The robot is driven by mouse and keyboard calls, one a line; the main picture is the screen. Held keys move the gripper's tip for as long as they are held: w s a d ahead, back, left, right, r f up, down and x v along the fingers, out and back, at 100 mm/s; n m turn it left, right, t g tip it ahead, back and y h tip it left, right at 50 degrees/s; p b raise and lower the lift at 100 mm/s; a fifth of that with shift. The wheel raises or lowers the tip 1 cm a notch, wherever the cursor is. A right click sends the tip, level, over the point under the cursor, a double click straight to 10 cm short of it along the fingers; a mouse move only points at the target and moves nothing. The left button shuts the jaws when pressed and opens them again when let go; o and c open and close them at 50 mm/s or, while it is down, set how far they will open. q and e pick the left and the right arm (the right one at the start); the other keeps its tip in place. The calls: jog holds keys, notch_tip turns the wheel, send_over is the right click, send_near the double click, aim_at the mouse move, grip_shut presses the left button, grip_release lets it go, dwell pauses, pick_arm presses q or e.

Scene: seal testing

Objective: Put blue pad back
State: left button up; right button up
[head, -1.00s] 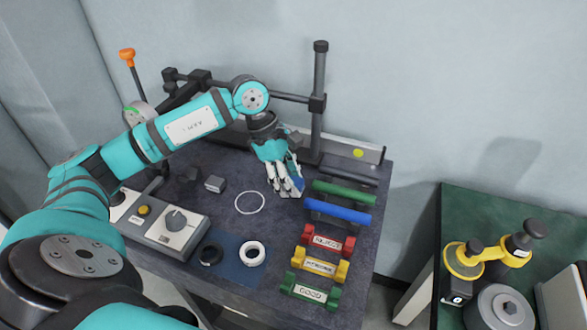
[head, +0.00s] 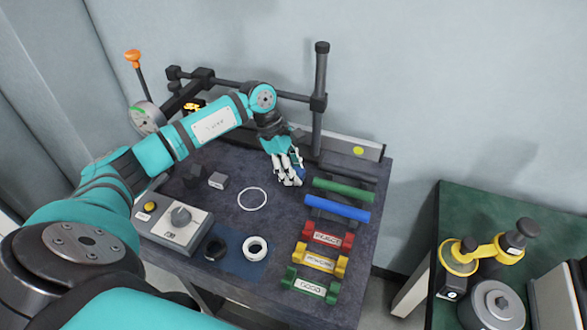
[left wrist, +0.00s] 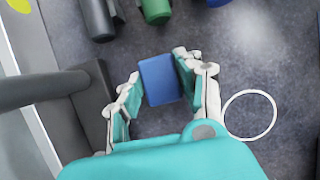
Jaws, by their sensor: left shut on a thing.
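My left gripper (head: 289,172) is near the back of the dark bench, beside the foot of the black post. In the left wrist view, it is shut on a small blue pad (left wrist: 159,80), with teal finger pads on either side of it. Only a sliver of the pad shows in the head view, behind the fingers. I cannot tell whether the pad touches the bench. My right gripper is not in view.
A thin white ring (head: 252,199) lies just left of the gripper. Green (head: 343,190) and blue (head: 337,208) rods rest on a rack to the right. The black post (head: 319,100) stands close behind. A grey block (head: 218,181) and a control box (head: 175,225) are left.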

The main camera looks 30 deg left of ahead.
pick_arm(q)
jog(key=shift+f, duration=0.2)
jog(key=o, duration=1.2)
jog(key=shift+r, duration=0.1)
jog(key=shift+r, duration=0.15)
jog(key=b+v, duration=0.2)
jog(key=v, duration=1)
